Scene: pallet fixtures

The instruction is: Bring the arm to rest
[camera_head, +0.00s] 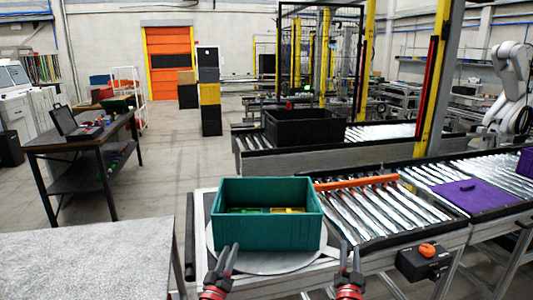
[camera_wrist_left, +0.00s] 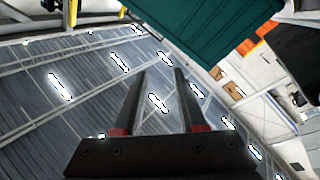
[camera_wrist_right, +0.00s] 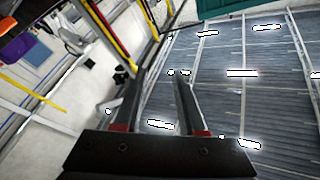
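My left gripper (camera_head: 229,247) is in front of the teal crate's left part, at the lower edge of the head view. Its two fingers stand apart with nothing between them, as the left wrist view (camera_wrist_left: 159,75) shows. My right gripper (camera_head: 350,248) is in front and to the right of the crate. Its fingers are also apart and empty in the right wrist view (camera_wrist_right: 161,73). Both grippers appear clear of the crate. Most of both arms is out of view.
The teal crate (camera_head: 266,235), with yellow and green items inside, stands on a round plate (camera_head: 265,263). A roller conveyor (camera_head: 365,212) runs right, with a control box (camera_head: 424,262) at its front. A grey tabletop (camera_head: 90,260) lies at left.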

